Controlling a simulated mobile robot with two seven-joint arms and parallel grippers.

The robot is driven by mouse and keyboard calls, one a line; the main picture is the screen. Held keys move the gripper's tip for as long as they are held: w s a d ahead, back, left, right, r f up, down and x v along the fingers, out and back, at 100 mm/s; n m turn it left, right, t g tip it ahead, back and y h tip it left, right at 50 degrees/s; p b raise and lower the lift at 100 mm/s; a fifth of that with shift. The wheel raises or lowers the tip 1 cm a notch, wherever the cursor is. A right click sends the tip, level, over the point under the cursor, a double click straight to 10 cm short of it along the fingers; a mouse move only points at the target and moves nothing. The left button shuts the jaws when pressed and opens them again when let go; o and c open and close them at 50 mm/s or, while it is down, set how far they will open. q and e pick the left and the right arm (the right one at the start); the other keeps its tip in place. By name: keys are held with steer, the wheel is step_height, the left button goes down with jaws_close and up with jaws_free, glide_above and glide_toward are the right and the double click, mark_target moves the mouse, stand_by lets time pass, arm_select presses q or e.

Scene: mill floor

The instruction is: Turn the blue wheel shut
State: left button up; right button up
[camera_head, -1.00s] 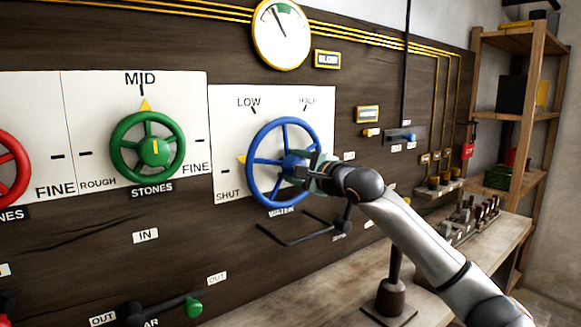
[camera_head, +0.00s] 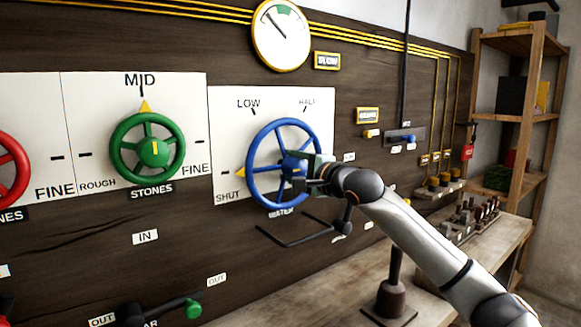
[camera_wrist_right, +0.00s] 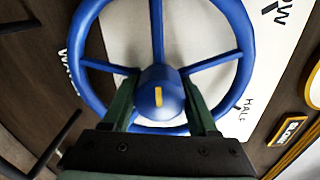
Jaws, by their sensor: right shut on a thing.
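The blue wheel (camera_head: 250,163) is mounted on a white dial plate (camera_head: 223,125) marked SHUT, LOW and HALF. Its yellow pointer (camera_head: 240,172) points left, just above the word SHUT. My right gripper (camera_head: 306,174) is at the wheel's hub, its arm reaching in from the right. In the right wrist view, the two fingers (camera_wrist_right: 161,104) lie on either side of the blue hub (camera_wrist_right: 158,92), which bears a yellow mark; the wheel's rim (camera_wrist_right: 75,50) and spokes surround it. The right gripper is shut on the hub. My left gripper is not in view.
A green wheel (camera_head: 117,155) marked STONES and part of a red wheel (camera_head: 12,175) are to the left. A round gauge (camera_head: 281,50) hangs above. A black crank-like bar (camera_head: 290,240) juts out below the blue wheel. A bench (camera_head: 480,250) and shelf (camera_head: 535,110) stand at the right.

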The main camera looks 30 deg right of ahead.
steer(key=o, duration=1.4)
steer(key=shift+c, duration=0.2)
steer(key=shift+s, duration=0.1)
steer(key=s+b, duration=0.4)
steer(key=s, duration=0.8)
steer(key=shift+s+d, duration=0.15)
steer(key=shift+d, duration=0.25)
